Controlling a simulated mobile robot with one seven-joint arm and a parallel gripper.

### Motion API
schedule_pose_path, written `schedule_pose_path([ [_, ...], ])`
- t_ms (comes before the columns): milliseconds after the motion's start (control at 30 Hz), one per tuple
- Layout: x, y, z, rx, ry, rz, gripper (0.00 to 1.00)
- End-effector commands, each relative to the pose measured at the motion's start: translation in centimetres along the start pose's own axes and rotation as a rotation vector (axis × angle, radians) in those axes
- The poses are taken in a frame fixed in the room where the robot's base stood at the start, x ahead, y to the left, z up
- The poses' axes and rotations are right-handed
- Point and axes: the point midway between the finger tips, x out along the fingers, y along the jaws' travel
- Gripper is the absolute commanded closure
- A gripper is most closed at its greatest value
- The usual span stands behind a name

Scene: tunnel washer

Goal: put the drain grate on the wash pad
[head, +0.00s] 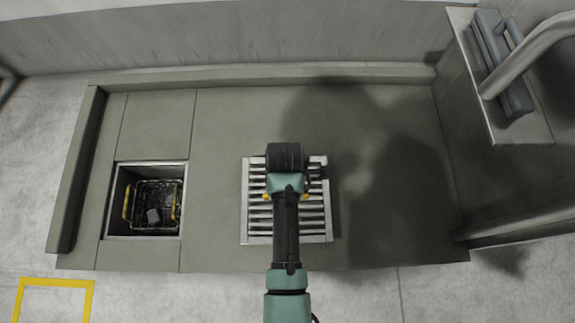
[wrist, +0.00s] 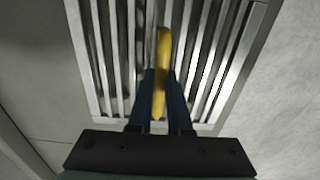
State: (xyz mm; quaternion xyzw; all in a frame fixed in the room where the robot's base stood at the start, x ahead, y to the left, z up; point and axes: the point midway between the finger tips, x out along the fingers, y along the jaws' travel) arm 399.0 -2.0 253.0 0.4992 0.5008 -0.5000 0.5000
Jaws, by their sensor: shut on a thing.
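The drain grate (head: 314,222) is a square, silvery metal grate with parallel slats, at the middle of the head view over the grey-green slab that looks like the wash pad (head: 390,240). In the wrist view the grate (wrist: 222,65) fills the middle, with a yellow handle (wrist: 163,45) above its slats. My gripper (wrist: 160,82) is shut on this handle, its dark blue fingers on either side. In the head view my arm hides the fingers and much of the grate's middle. I cannot tell whether the grate touches the slab or hangs just above it.
A square open pit (head: 113,205) at the left of the slab holds a wire basket (head: 153,214) with yellow handles. A low curb (head: 75,180) edges the slab left and back. A metal shelf and pipe (head: 540,55) stand at right. A yellow outline (head: 55,283) marks the floor lower left.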

Motion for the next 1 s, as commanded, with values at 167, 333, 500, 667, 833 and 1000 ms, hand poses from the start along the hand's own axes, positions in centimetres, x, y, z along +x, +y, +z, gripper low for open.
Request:
schedule_pose_path([
  [167,1.0,0.2,0.0,0.001,0.000,0.005,1.00],
  [333,3.1,0.2,0.0,0.001,0.000,0.005,1.00],
  [500,4.2,0.2,0.0,0.001,0.000,0.005,1.00],
  [667,4.0,0.2,0.0,0.002,0.000,0.005,1.00],
  [833,4.2,0.2,0.0,0.002,0.000,0.004,1.00],
  [1000,4.4,0.0,0.0,0.002,0.000,0.000,0.58],
])
